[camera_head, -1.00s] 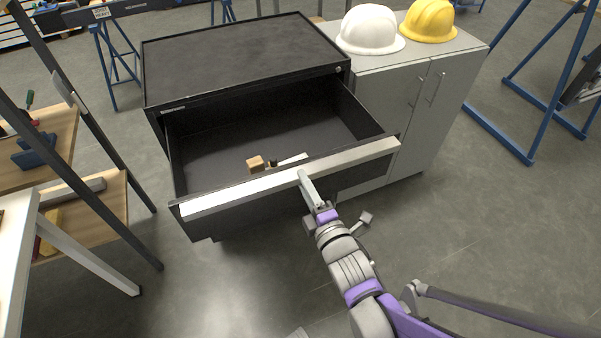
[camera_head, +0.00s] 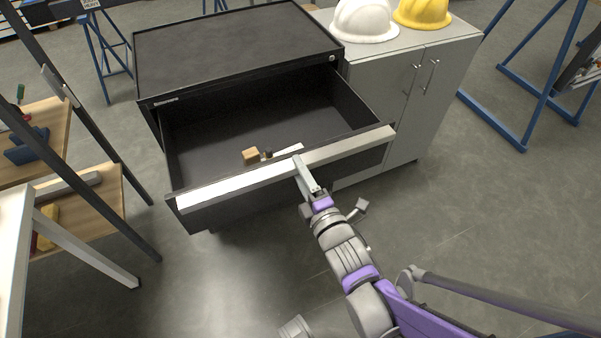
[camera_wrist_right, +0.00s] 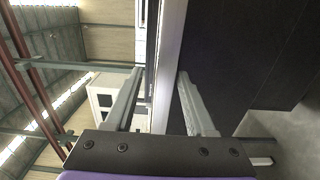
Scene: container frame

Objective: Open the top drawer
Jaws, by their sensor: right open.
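The top drawer (camera_head: 190,208) of the black cabinet (camera_head: 235,42) is pulled far out, its inside showing. A pale handle strip (camera_head: 235,186) runs along the top of its front. My right gripper (camera_head: 299,172) is at the middle of this front. In the right wrist view, the fingers of my right gripper (camera_wrist_right: 158,100) are apart, one on each side of the drawer's front edge (camera_wrist_right: 170,60). I cannot tell whether either finger touches it. My left gripper is not in view.
A small wooden block (camera_head: 251,156) and other small items lie in the drawer. A grey cabinet (camera_head: 400,115) with white (camera_head: 365,22) and yellow (camera_head: 422,12) helmets stands right of it. A shelf rack (camera_head: 85,210) stands at left. The floor in front is clear.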

